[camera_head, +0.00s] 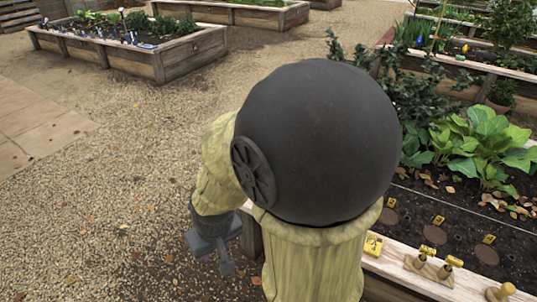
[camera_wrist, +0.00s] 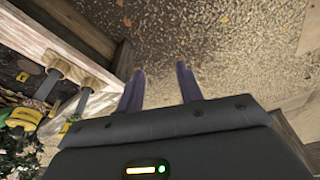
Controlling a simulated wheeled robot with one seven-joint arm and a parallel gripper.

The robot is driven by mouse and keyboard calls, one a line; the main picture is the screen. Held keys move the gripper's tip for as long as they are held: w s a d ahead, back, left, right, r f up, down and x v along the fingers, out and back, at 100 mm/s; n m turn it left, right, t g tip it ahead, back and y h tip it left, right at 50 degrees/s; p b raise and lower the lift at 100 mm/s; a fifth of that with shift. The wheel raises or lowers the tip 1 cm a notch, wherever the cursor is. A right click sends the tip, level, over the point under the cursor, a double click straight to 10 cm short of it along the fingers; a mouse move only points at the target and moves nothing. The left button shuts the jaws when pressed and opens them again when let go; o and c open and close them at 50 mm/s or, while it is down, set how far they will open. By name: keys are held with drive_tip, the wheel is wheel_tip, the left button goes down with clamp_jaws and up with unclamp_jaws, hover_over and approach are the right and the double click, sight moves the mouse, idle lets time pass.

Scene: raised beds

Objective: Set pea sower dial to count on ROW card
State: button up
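My gripper (camera_head: 212,258) hangs over the gravel, left of the near raised bed. In the wrist view my gripper (camera_wrist: 160,82) has its two fingers apart with nothing between them. A yellow card with dark marks (camera_head: 373,245) is on the near bed's wooden rim; its writing is too small to read, so I cannot tell if it is the ROW card. Tan fittings with yellowish ends (camera_head: 432,267) sit to its right on the rim, and another (camera_head: 500,292) is at the picture's bottom edge. I cannot tell whether either is the pea sower; no dial is readable.
The near bed's soil (camera_head: 460,228) holds small yellow markers, round brown patches and leafy plants (camera_head: 483,147). The wrist view shows wooden-handled tools (camera_wrist: 54,77) and a yellow-green item (camera_wrist: 22,117) at left. Open gravel (camera_head: 110,215) lies left. My arm hides much of the bed.

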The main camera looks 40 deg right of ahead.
drive_tip(key=shift+o, duration=0.5)
drive_tip(key=w+d+f+m+t+h+p, duration=0.3)
drive_tip(key=w+d+f+m+t+h, duration=0.25)
drive_tip(key=w, duration=0.55)
drive_tip(key=s+d+r+m+t+h+p, duration=0.1)
drive_tip(key=d+r+m+h, duration=0.3)
drive_tip(key=d+h, duration=0.5)
drive_tip(key=d+m+t+p, duration=0.1)
drive_tip(key=d, duration=0.4)
drive_tip(key=shift+s+t, duration=0.2)
drive_tip(key=shift+t, duration=0.15)
drive_tip(key=shift+w+d, duration=0.1)
drive_tip(key=shift+d, duration=0.05)
